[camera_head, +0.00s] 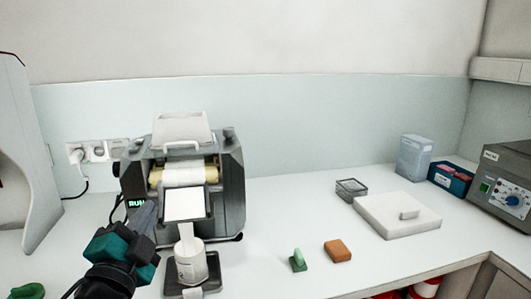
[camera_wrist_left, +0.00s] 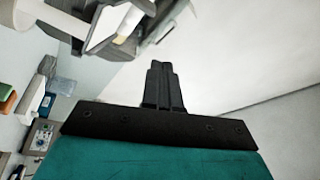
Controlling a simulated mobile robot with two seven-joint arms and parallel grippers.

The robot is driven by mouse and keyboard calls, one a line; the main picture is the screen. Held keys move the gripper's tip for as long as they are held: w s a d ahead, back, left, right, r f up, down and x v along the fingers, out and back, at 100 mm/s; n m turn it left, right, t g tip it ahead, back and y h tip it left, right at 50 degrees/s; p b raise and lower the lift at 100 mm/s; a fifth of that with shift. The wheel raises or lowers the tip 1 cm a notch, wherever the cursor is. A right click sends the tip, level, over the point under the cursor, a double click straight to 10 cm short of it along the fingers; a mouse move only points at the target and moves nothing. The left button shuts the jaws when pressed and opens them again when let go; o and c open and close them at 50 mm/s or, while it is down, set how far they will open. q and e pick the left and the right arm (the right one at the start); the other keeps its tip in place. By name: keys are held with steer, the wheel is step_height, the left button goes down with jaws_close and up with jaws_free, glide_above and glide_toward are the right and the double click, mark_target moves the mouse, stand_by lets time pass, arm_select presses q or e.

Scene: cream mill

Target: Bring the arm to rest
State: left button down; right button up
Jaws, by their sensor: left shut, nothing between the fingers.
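My left gripper (camera_head: 149,205) has a teal and black body and points upward in front of the left side of the mill. Its black fingers are together and empty in the left wrist view (camera_wrist_left: 158,68). The cream mill (camera_head: 230,180) is grey, with rollers, a white chute and a lit "RUN" display. It also shows, tilted, at the top of the left wrist view (camera_wrist_left: 75,28). A white jar (camera_head: 190,263) stands under the chute on a dark stand. I cannot tell whether the gripper touches the mill. My right gripper is out of view.
A green block (camera_head: 298,261) and an orange block (camera_head: 338,251) lie right of the jar. A white slab (camera_head: 385,225), a small clear box (camera_head: 351,188), a pale blue box (camera_head: 413,157) and a grey instrument (camera_head: 505,180) are farther right. The counter between mill and slab is mostly clear.

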arm_select(q)
steer(key=s+a+f+n+g+y, duration=0.1)
steer(key=s+f+n+g+y, duration=0.1)
steer(key=s+f+n+g, duration=0.45)
steer(key=s+a+f+n+g+y, duration=0.1)
steer(key=s+a+f+n+g, duration=0.15)
steer(key=f, duration=0.75)
steer(key=s+d+f+n+g+h, duration=0.15)
steer(key=s+f+g, duration=0.3)
steer(key=s, duration=0.45)
steer(key=s+d+f+n+g+h, duration=0.1)
steer(key=s+d+f+g, duration=0.1)
steer(key=s+f+g, duration=0.45)
steer(key=w+d+f+t+h, duration=0.1)
steer(key=w+d+f+t, duration=0.2)
steer(key=t, duration=0.7)
step_height(320, 180, down, 5)
steer(key=w+m, duration=0.1)
steer(key=w, duration=0.1)
steer(key=shift+w+h, duration=0.35)
steer(key=shift+w, duration=0.05)
